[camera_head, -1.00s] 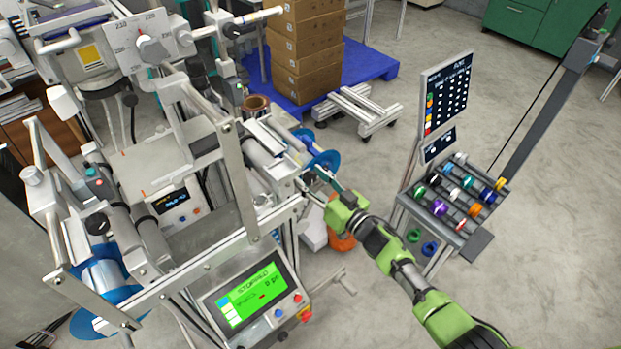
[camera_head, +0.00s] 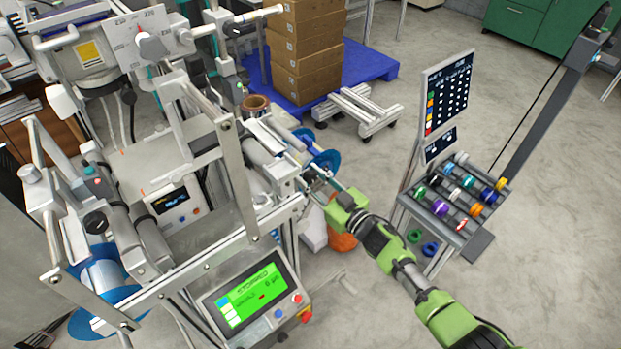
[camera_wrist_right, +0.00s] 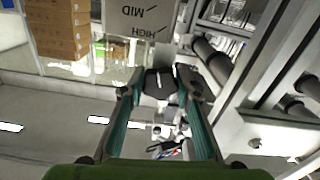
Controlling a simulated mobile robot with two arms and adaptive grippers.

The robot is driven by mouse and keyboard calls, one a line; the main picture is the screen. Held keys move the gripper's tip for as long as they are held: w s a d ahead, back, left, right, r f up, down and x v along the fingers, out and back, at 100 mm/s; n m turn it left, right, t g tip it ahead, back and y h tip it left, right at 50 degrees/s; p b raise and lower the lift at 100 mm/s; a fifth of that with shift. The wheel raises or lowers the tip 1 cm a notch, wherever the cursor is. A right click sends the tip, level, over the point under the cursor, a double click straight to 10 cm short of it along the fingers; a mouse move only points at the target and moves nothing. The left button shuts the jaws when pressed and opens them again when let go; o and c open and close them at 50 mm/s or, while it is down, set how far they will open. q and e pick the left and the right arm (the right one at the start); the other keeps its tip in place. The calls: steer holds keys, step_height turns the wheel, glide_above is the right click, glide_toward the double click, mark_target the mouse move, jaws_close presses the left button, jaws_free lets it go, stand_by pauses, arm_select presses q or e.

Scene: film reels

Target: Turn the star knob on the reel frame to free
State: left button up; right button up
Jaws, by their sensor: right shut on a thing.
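The star knob (camera_wrist_right: 160,86) is dark with a short white line on it, seen in the right wrist view. My right gripper (camera_wrist_right: 160,90) has one fingertip on each side of the knob and is shut on it. A grey plate (camera_wrist_right: 140,20) beside the knob reads MID and HIGH upside down; no other mark on it is legible. In the head view my right gripper (camera_head: 318,177) reaches the right side of the reel frame (camera_head: 262,221), near a blue reel (camera_head: 325,160). The knob is too small or hidden to make out there. My left gripper is out of view.
A control panel with a green screen (camera_head: 250,294) sits at the frame's front. A rack of coloured rolls (camera_head: 455,200) stands to the right. Boxes (camera_head: 306,50) stand on a blue pallet (camera_head: 368,62) behind. The floor between is mostly open.

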steer(key=shift+n, duration=0.3)
steer(key=o, duration=1.1)
steer(key=v, duration=1.2)
